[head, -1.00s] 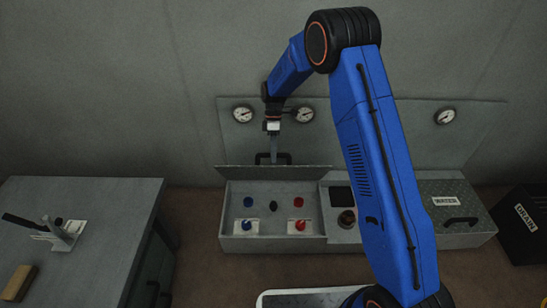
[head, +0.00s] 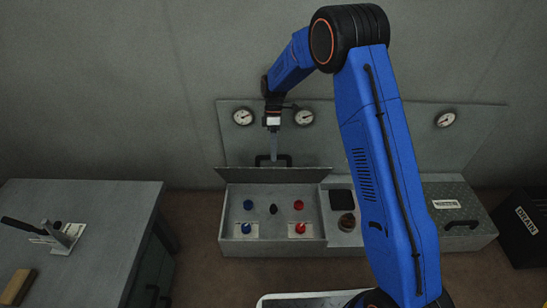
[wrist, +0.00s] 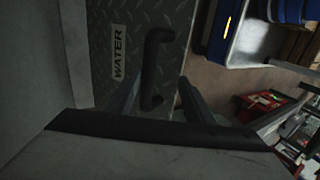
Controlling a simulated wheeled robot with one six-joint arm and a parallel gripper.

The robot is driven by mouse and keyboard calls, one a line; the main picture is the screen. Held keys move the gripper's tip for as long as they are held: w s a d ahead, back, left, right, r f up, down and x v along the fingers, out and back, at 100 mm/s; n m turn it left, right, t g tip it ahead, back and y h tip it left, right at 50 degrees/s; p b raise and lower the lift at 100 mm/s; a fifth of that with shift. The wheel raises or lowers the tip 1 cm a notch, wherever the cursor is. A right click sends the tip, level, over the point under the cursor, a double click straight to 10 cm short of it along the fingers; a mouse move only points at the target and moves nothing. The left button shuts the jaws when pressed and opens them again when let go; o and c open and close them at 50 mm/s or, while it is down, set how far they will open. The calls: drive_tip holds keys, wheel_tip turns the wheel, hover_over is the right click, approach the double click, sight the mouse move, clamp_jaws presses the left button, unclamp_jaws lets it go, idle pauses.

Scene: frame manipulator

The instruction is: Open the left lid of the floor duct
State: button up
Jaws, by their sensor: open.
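The left lid (head: 275,175) of the floor duct (head: 238,247) is raised and stands steeply at the back of its opening. Its dark handle (head: 262,159) shows just above the lid's top edge. My gripper (head: 273,157) points down at that handle, behind the lid; the head view does not show clearly whether they touch. In the wrist view my gripper (wrist: 160,92) has its two fingers spread apart, with a dark edge and grey panel close below them.
The open compartment shows several blue, red and black knobs (head: 299,205). A back panel with round gauges (head: 243,117) stands close behind. A grey cabinet (head: 100,215) is at left, and a black DRAIN box (head: 525,220) at right. Floor shows in front of the duct.

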wheel_tip(320, 180, up, 6)
idle(0.4)
